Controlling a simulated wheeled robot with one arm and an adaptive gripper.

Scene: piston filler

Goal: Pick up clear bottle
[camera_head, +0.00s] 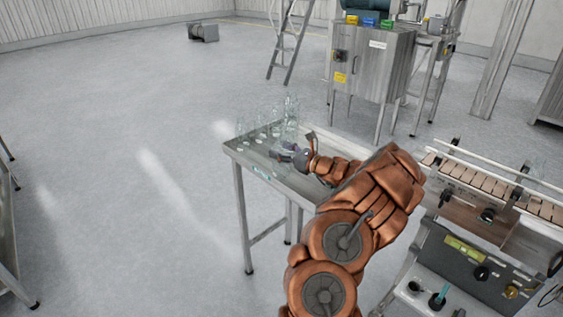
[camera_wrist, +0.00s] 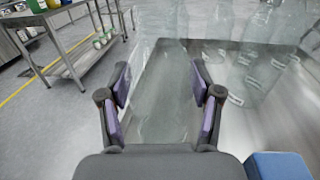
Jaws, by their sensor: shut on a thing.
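My gripper (camera_head: 288,155) reaches over the far left part of the steel table (camera_head: 240,152), close to the table top. In the wrist view its two purple-padded fingers (camera_wrist: 162,100) stand apart on either side of a clear bottle (camera_wrist: 165,75). The bottle is see-through and its outline is faint against the table, and its base is hard to make out. My gripper is shut on this bottle. Several other clear bottles (camera_head: 290,112) stand at the table's far end. They also show to the right in the wrist view (camera_wrist: 255,70), apart from the fingers.
A conveyor (camera_head: 500,185) with a control panel (camera_head: 470,262) stands to the right of the table. A steel cabinet machine (camera_head: 372,62) and a ladder (camera_head: 287,40) stand at the back. The floor (camera_head: 120,130) to the left is open. A blue item (camera_wrist: 280,165) shows at the wrist view's lower right.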

